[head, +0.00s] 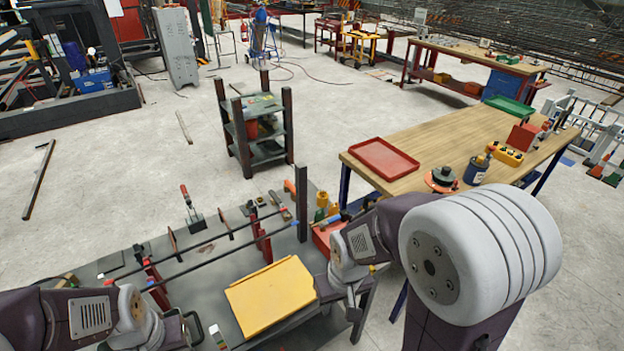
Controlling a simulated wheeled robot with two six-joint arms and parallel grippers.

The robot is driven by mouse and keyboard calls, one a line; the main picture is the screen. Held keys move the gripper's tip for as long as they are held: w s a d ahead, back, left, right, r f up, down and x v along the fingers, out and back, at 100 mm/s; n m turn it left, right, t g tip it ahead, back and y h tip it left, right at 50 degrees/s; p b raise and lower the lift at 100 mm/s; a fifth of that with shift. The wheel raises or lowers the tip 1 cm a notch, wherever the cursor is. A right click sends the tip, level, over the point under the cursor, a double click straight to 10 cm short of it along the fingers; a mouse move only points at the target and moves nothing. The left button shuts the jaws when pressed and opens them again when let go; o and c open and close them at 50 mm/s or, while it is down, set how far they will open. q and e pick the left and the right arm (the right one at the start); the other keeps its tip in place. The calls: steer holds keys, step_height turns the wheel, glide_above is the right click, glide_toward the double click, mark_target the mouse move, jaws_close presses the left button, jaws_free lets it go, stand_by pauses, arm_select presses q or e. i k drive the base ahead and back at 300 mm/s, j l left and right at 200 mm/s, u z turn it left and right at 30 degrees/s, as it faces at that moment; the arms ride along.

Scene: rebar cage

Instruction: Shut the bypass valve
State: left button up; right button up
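I cannot make out a bypass valve with certainty in the head view. My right arm reaches in from the right, and its gripper (352,306) points down beside the right edge of a yellow panel (270,296) on the dark workbench. The gripper is small and partly hidden by the wrist, so I cannot tell whether its fingers are open or shut. My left arm comes in low at the left, with its wrist over the front of the bench. Its fingers are not clearly visible.
The dark workbench (222,250) carries long bars, red clamps and hand tools. A wooden table (420,160) at the right holds a red tray (384,158), a black and red round object (442,179) and a dark can (476,169). A small shelf (256,130) stands behind. Floor at left is mostly clear.

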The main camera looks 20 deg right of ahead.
mark_target(330, 220)
steer(key=i+l, duration=0.15)
steer(key=l, duration=0.2)
steer(key=i+l, duration=0.1)
steer(key=l, duration=0.3)
steer(key=i+l, duration=0.15)
steer(key=l, duration=0.2)
steer(key=i+l, duration=0.1)
steer(key=l, duration=0.3)
steer(key=u, duration=0.4)
steer(key=i+j, duration=0.05)
steer(key=i, duration=0.05)
